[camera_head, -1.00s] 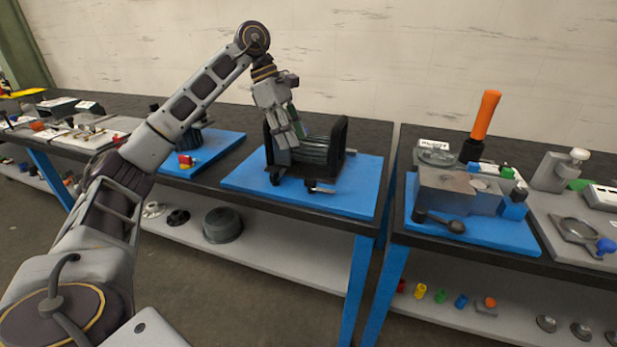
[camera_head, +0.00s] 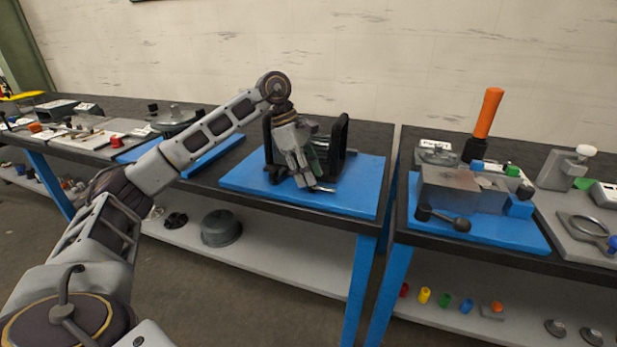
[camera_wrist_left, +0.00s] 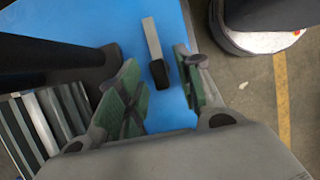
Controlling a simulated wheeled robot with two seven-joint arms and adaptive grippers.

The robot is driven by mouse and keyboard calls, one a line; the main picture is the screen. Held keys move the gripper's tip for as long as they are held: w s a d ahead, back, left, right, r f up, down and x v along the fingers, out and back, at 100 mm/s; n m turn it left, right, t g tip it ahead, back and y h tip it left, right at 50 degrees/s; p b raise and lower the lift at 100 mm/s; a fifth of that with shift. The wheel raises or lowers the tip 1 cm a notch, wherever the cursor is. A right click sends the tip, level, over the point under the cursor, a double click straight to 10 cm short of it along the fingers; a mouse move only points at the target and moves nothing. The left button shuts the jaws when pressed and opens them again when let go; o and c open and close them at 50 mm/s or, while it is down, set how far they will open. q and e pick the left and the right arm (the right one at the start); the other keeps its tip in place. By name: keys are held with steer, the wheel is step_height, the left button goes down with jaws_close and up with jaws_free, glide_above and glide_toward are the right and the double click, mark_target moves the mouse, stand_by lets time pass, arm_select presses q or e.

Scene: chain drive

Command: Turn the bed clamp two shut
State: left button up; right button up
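The black-framed fixture with two uprights (camera_head: 340,138) stands on a blue mat (camera_head: 355,195) on the middle bench. A small lever with a light bar and black end, which looks like a bed clamp, lies at its front; the light bar (camera_head: 325,189) shows below my fingers. In the left wrist view the lever (camera_wrist_left: 154,48) lies over the blue mat. My left gripper (camera_head: 314,181) is at the fixture's front, pointing down. Its green-padded fingers (camera_wrist_left: 160,88) are apart, with the lever's black end between them and no clear contact. My right gripper is out of view.
In the left wrist view a black upright (camera_wrist_left: 50,58) and grey ribbed bars (camera_wrist_left: 40,125) are close on the left. The right bench holds a grey block (camera_head: 447,187) and an orange-handled tool (camera_head: 487,113). A gap separates the benches. The mat's right part is clear.

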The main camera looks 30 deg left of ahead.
arm_select(q)
steer(key=shift+d+f, duration=0.15)
steer(key=shift+f, duration=0.15)
jaws_close()
